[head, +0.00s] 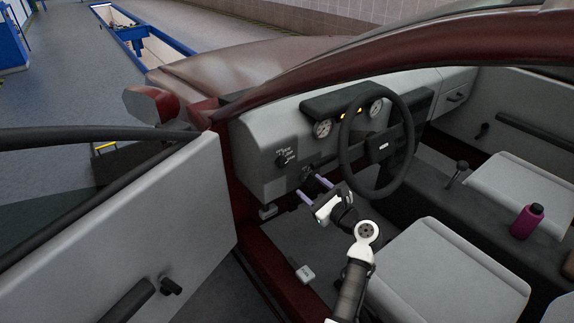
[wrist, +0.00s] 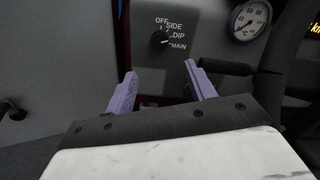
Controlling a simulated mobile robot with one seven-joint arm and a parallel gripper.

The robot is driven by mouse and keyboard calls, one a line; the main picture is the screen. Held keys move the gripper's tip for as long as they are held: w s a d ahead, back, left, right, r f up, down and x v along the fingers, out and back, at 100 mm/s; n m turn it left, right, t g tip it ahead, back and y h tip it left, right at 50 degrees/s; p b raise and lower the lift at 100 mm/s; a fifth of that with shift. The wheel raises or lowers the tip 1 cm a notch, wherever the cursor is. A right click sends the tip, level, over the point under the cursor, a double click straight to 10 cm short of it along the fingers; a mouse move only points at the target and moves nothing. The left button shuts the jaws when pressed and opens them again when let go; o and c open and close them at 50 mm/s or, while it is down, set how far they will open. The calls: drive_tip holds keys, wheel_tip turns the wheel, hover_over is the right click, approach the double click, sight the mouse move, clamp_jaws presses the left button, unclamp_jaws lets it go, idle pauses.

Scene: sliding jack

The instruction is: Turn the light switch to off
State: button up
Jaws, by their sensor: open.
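The light switch (head: 281,161) is a small dark rotary knob on the grey dashboard panel, left of the steering wheel. In the wrist view the knob (wrist: 157,39) shows at the top centre, with OFF, SIDE, DIP and MAIN printed around its upper and right sides. A pale mark shows at its lower right, towards MAIN, but the exact setting is too small to read surely. My gripper (head: 314,189) is open and empty, with two purple fingers apart. It is below and a little right of the knob in the head view, not touching it. The wrist view shows its fingers (wrist: 162,72) below the knob.
The black steering wheel (head: 378,141) is just right of my gripper, and a dark stalk (wrist: 226,68) is close to the right finger. The open car door (head: 150,225) stands at left. Seats and a magenta bottle (head: 527,221) are at right.

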sight(284, 165)
drive_tip(key=p+x, duration=0.1)
drive_tip(key=x, duration=1.1)
drive_tip(key=shift+w+a+p, duration=0.15)
drive_tip(key=shift+w+p, duration=0.1)
drive_tip(key=shift+p, duration=0.1)
drive_tip(key=c, duration=1)
